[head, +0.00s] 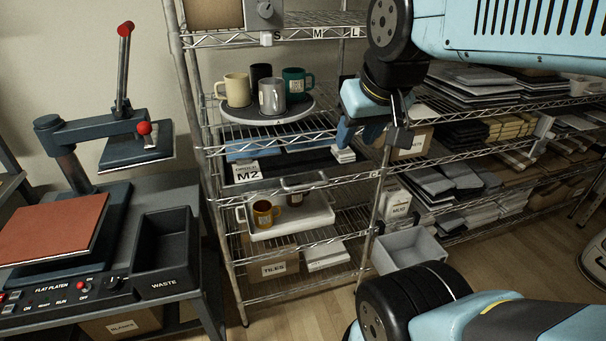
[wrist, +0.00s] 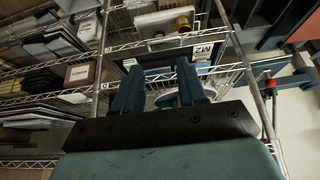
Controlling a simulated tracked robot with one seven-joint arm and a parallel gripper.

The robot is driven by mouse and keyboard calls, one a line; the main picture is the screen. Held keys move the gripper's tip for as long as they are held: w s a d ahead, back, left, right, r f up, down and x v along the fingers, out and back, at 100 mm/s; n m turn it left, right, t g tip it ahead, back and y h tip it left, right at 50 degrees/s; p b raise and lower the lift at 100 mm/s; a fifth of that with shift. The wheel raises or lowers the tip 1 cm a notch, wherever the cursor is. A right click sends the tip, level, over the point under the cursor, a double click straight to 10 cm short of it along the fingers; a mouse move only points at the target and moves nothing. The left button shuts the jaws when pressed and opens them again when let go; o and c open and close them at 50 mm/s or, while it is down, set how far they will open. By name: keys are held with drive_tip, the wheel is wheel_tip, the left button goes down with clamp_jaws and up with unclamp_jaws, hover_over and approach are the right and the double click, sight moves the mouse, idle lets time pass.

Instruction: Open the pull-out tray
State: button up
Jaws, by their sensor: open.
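A white tray (head: 303,222) sits on the lower wire shelf of the rack. In the wrist view, which looks upside down, the white tray (wrist: 150,24) is at the top. My gripper (head: 358,138) is in front of the rack's middle shelf, above and to the right of the tray, apart from it. Its two blue fingers (wrist: 158,74) are spread with nothing held between them.
Mugs stand on a round turntable (head: 240,111) above. An M2-labelled box (head: 247,172) lies on the shelf between. A rack post (head: 376,215) stands to the right of the tray, with a grey bin (head: 410,250) beyond. The heat press (head: 75,170) is left.

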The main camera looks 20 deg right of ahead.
drive_tip(key=m+g+y, duration=0.4)
drive_tip(key=m+y, duration=0.1)
drive_tip(key=m, duration=1.3)
hover_over(309, 184)
drive_tip(key=s+d, duration=0.2)
drive_tip(key=d, duration=0.3)
wheel_tip(309, 184, down, 18)
drive_tip(key=shift+n, duration=0.3)
drive_tip(key=x, duration=1.3)
drive_tip(key=shift+w+d+f, duration=0.1)
drive_tip(key=shift+d+f, duration=0.1)
drive_tip(key=shift+d, duration=0.05)
drive_tip(key=shift+c, duration=0.5)
clamp_jaws()
